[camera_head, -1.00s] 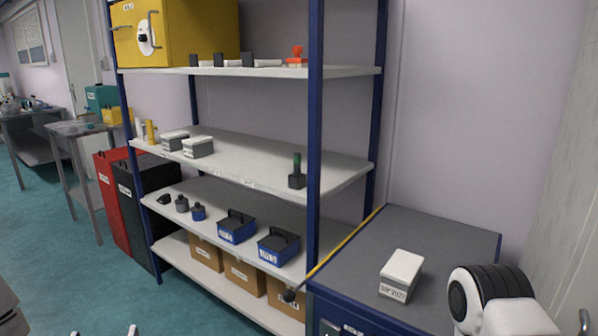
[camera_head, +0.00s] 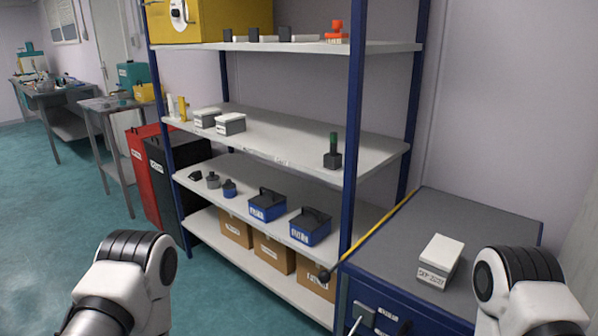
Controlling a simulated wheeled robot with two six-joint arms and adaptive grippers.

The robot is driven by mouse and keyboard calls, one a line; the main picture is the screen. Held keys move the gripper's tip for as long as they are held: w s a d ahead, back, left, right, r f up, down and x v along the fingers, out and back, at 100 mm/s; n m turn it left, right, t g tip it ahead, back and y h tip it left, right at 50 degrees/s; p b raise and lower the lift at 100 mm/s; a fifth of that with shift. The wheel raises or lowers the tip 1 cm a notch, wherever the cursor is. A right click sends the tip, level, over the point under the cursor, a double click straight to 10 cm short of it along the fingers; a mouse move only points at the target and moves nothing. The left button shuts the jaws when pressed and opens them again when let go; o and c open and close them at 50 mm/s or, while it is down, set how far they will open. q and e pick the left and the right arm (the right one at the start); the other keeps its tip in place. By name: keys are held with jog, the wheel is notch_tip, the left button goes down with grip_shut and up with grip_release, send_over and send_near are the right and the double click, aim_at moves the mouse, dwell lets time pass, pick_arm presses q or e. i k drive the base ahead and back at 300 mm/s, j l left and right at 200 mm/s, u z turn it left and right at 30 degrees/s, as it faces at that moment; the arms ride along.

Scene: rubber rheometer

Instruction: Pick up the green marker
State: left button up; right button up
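A green marker (camera_head: 334,142) stands upright in a small dark block holder (camera_head: 332,160) near the right end of the second shelf from the top. The blue-framed shelf unit's front post stands just to the right of it. My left arm comes in at the lower left and my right arm at the lower right. Both show only white and black links, well short of the marker. Neither gripper's fingers can be seen.
The second shelf (camera_head: 280,145) also holds two grey boxes with white lids (camera_head: 230,123) at its left. A blue cabinet (camera_head: 480,215) with a white box (camera_head: 441,259) on top and a yellow-black rod (camera_head: 370,233) along its edge stands right of the shelves. Open floor lies at left.

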aim_at(334, 136)
jog(key=i+j+z, duration=0.15)
jog(key=j+z, duration=0.25)
jog(key=i+j+z, duration=0.1)
jog(key=j+z, duration=0.75)
jog(key=j, duration=0.2)
